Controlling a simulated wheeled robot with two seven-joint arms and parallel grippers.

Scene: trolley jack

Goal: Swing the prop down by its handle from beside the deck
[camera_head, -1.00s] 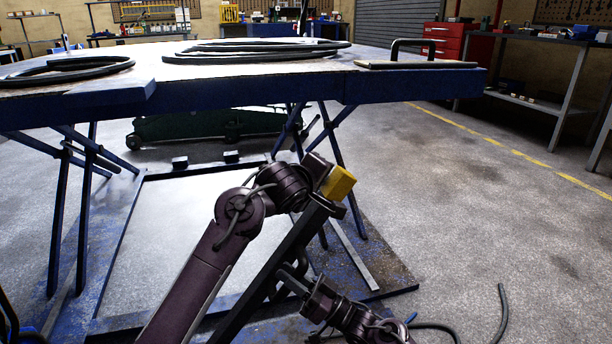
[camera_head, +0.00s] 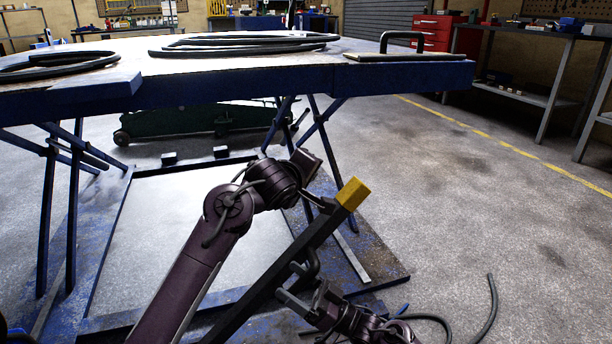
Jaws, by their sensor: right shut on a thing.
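The prop (camera_head: 283,262) is a dark square bar with a yellow end block (camera_head: 353,193). It leans, with its yellow end up and to the right, in front of the lift's blue frame. Its dark bent handle (camera_head: 313,262) sticks out on the right side. My right gripper (camera_head: 296,284) is shut on the handle at the lower middle. The deck (camera_head: 400,78) spans the view above the prop, with a blue edge. My left arm rises from the bottom left, its wrist close beside the prop's upper part. The left gripper's fingers are not clear there.
Dark hoses (camera_head: 240,46) and a plate with a black handle (camera_head: 404,56) lie on the deck. Crossed blue legs and a floor frame (camera_head: 165,164) stand beneath. A loose hose (camera_head: 490,310) lies at lower right. The floor to the right is largely clear.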

